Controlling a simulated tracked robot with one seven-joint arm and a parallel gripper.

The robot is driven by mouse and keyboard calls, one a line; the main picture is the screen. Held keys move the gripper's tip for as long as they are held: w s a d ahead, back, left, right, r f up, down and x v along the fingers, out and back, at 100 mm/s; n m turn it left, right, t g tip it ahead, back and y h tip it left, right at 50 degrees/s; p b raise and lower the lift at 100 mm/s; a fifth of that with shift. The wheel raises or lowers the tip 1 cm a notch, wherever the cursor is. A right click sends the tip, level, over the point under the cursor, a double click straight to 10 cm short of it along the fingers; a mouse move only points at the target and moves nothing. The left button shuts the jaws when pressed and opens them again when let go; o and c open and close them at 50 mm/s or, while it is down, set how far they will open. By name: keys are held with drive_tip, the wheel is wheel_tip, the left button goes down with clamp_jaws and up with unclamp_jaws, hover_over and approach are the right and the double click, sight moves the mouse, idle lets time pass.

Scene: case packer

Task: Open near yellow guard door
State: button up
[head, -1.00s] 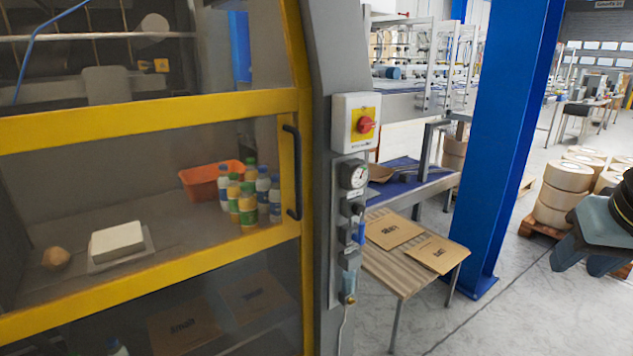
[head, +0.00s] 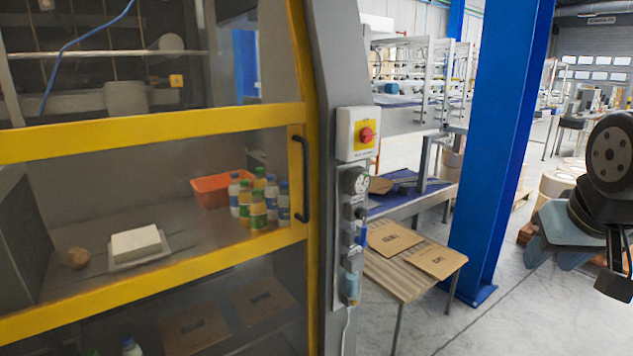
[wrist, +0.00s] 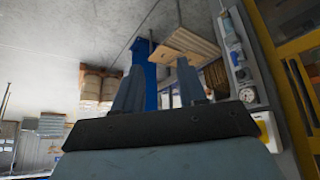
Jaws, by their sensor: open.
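The near yellow guard door (head: 150,133) fills the left of the head view. It has clear panels in a yellow frame and looks shut against the grey post. Its dark upright handle (head: 304,180) sits at the right edge of the door. In the wrist view the yellow frame (wrist: 296,46) is at the far right, with the dark handle (wrist: 298,92) beside it. My gripper (wrist: 160,88) is open and empty in the wrist view, its two fingers apart. It is clear of the handle. In the head view my arm is at the right edge, well away from the door.
The grey post carries a red-and-yellow switch (head: 366,134) and a gauge (head: 356,181) right beside the handle. A slatted table (head: 398,286) with flat cartons and a blue column (head: 500,150) stand to the right. Bottles and an orange bin (head: 213,190) are behind the door.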

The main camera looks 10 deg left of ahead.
drive_tip(key=w+a+f+n+t+y, duration=0.1)
drive_tip(key=w+a+n+t, duration=0.1)
drive_tip(key=w+a, duration=0.35)
drive_tip(key=w+a+n+t, duration=0.1)
drive_tip(key=w+a, duration=0.1)
drive_tip(key=w, duration=0.7)
drive_tip(key=w+a+f+n+t+y, duration=0.1)
drive_tip(key=w+a+n+t, duration=0.15)
drive_tip(key=w, duration=0.45)
drive_tip(key=w+a+n+g+y, duration=0.1)
drive_tip(key=w+a+n+y, duration=0.1)
drive_tip(key=a, duration=0.9)
drive_tip(key=w+a+f+n+g+y, duration=0.1)
drive_tip(key=w+a+y, duration=0.4)
drive_tip(key=a, duration=0.7)
drive_tip(key=w+a+f+n+g+y, duration=0.1)
drive_tip(key=w+a+n+y, duration=0.2)
drive_tip(key=a+y, duration=0.4)
drive_tip(key=w+a, duration=0.1)
drive_tip(key=a, duration=0.4)
drive_tip(key=shift+a+f, duration=0.2)
drive_tip(key=shift+f, duration=0.05)
drive_tip(key=shift+w, duration=0.1)
drive_tip(key=shift+c, duration=0.5)
clamp_jaws()
